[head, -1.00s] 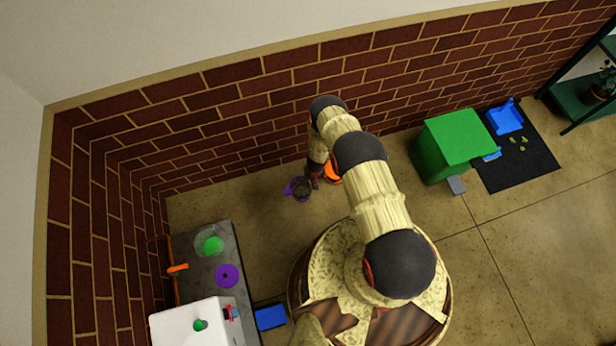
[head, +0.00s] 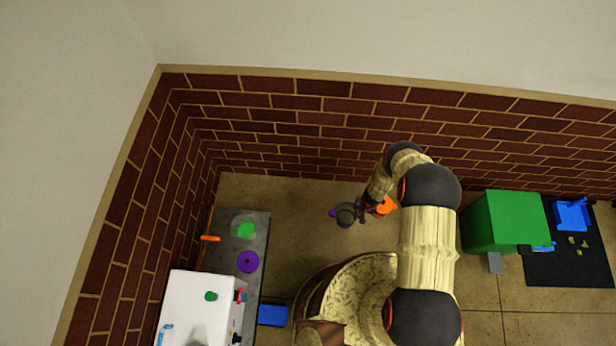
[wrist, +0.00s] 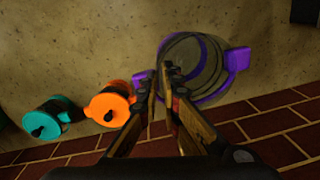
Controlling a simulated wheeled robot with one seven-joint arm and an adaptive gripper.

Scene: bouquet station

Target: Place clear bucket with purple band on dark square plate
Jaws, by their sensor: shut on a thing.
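The clear bucket with purple band (head: 346,214) is by the brick wall in the head view. In the wrist view its round body and purple side lugs (wrist: 237,60) show just beyond my fingers. My gripper (head: 364,208) is shut on the bucket, its fingertips (wrist: 168,78) at the near rim. I cannot tell whether the bucket touches the floor. I cannot pick out a dark square plate with certainty; a black mat (head: 545,275) lies on the floor at the right.
An orange container (wrist: 108,104) and a teal one (wrist: 50,120) stand beside the bucket. A green bin (head: 510,220) is on the right. On the left, a grey bench (head: 262,219) carries a clear bowl, a purple disc (head: 247,262) and a white box (head: 195,300).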

